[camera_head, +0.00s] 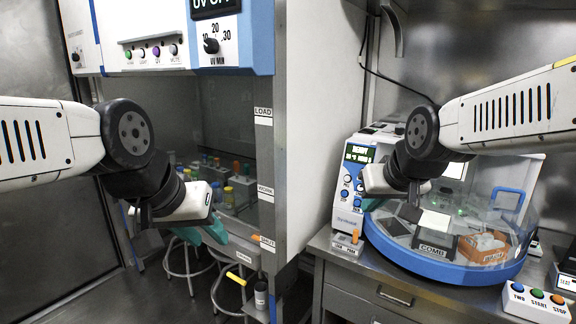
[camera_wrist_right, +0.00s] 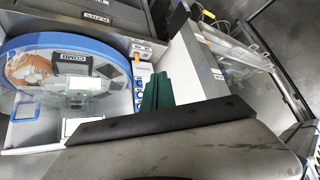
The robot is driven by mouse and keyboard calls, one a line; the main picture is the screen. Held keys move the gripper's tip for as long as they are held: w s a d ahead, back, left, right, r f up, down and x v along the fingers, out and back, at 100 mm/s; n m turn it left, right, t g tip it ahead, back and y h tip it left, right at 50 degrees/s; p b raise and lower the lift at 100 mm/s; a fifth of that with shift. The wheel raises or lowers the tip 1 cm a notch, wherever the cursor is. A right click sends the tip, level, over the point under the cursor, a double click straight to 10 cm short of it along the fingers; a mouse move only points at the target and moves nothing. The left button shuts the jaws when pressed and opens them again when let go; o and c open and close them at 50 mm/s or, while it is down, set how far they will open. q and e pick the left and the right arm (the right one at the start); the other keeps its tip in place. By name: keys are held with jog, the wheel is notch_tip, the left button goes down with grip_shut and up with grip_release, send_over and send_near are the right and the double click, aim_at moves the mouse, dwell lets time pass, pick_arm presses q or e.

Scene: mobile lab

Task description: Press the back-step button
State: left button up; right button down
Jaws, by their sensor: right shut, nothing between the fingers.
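The blue-and-white control panel (camera_head: 353,183) stands at the left front of a round blue-rimmed machine (camera_head: 450,265). Its green display reads READY, and small blue and white buttons sit below it. Their labels are too small to read, so I cannot tell which is back-step. The panel's blue buttons (camera_wrist_right: 138,95) also show in the right wrist view, just left of the green fingers. My right gripper (camera_wrist_right: 157,92) is shut and empty, close in front of the panel. My left gripper (camera_head: 203,233) hangs before the cabinet at left; its finger gap is unclear.
A cabinet (camera_head: 315,120) with a UV panel stands left of the machine. A white box with TWO, START and STOP buttons (camera_head: 537,303) lies at the counter's right front. Stools (camera_head: 190,270) stand below the cabinet. A clear lid (camera_head: 500,185) rises over the machine.

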jog(key=s+a+g, duration=0.1)
jog(key=s+a, duration=0.2)
jog(key=s, duration=0.7)
jog(key=shift+s+f+g+y, duration=0.2)
jog(key=shift+g+y, duration=0.1)
jog(key=shift+y, duration=0.1)
jog(key=shift+w, duration=0.1)
